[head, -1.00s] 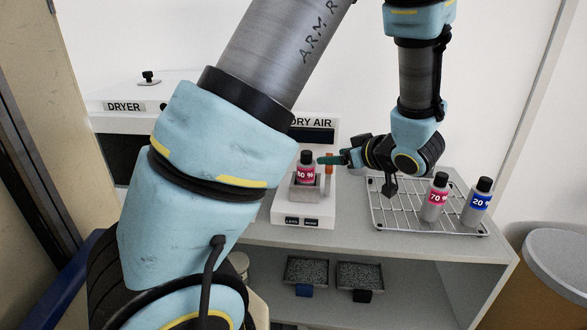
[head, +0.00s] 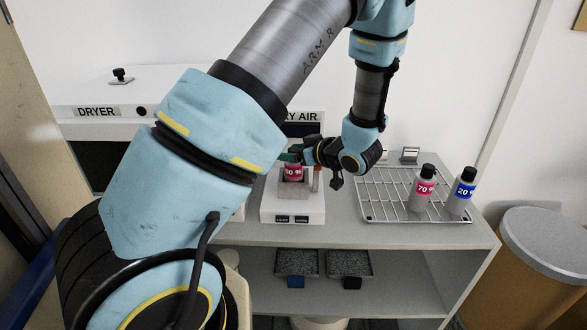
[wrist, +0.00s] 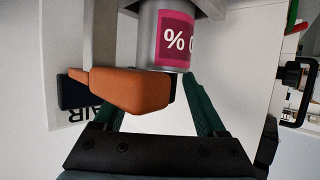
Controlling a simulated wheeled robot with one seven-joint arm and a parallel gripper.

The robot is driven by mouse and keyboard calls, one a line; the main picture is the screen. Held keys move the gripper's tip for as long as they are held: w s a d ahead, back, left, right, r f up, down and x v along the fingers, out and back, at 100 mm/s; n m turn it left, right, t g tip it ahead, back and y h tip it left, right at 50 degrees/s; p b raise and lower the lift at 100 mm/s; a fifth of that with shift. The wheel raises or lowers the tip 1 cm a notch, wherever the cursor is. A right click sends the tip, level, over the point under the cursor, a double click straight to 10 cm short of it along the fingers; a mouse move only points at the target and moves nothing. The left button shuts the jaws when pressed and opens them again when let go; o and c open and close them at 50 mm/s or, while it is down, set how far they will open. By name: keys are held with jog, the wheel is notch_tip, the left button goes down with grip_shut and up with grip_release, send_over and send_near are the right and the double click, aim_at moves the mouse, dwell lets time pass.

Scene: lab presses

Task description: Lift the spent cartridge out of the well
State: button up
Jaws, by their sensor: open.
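The spent cartridge (head: 293,173), a grey bottle with a pink label, stands upright in the well (head: 293,189) of a white unit (head: 292,212). My gripper (head: 291,157) has reached in from the right at the height of the cartridge's upper part and hides its cap in the head view. In the wrist view, the cartridge (wrist: 165,40) is straight ahead, beyond the green fingers. The fingers are spread apart; I cannot tell whether they touch it. An orange lever (wrist: 130,90) on the unit partly covers one finger in the wrist view.
A wire rack (head: 385,196) to the right holds a 70 % bottle (head: 422,190) and a 20 % bottle (head: 461,193). A dryer (head: 95,112) stands behind on the left. Two trays (head: 296,262) (head: 349,263) sit on the lower shelf. A bin (head: 550,245) is at right.

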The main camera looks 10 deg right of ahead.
jog(key=shift+x, duration=0.8)
grip_shut()
dwell(0.8)
